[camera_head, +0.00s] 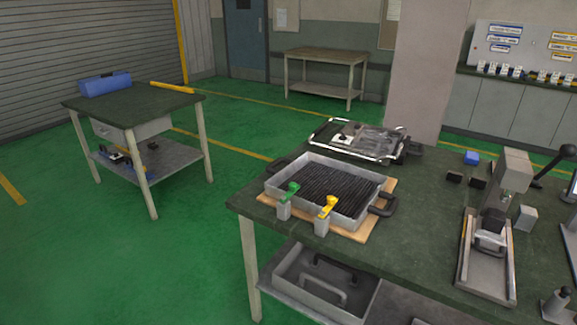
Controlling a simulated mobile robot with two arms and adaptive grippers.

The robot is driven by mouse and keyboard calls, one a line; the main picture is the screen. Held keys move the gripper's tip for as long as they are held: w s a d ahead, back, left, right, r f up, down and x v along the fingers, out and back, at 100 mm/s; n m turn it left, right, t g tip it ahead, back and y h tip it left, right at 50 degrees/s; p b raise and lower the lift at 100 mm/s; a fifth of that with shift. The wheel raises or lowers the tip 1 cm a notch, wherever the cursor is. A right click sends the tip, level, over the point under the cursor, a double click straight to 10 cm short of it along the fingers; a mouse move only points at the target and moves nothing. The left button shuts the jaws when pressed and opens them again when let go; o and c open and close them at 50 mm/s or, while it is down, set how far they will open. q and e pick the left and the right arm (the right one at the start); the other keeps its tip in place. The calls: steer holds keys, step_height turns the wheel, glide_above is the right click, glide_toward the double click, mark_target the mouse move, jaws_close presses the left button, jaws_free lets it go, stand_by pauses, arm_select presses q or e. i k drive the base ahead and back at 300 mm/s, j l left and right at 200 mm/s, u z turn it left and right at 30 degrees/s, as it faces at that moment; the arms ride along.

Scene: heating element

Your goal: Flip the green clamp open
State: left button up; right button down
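The green clamp (289,193) sits on a small grey block at the front left side of a grey metal tray (352,214). A yellow clamp (327,207) sits on a similar block to its right. The tray holds a dark ribbed heating element (325,186) and rests on a wooden board (369,231) on the dark workbench (421,236). I cannot tell for sure from this distance how each clamp's lever stands. Neither of my grippers is in view.
A metal frame (330,136) lies behind the tray. A press-like device (488,236) stands at the bench's right, with a blue block (471,157) and small black blocks nearby. A second table (137,103) stands at left. Green floor between the tables is clear.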

mark_target(293, 186)
steer(key=i+j, duration=0.25)
steer(key=i, duration=0.25)
steer(key=i+j, duration=0.25)
steer(key=i, duration=0.25)
steer(key=l+z, duration=0.05)
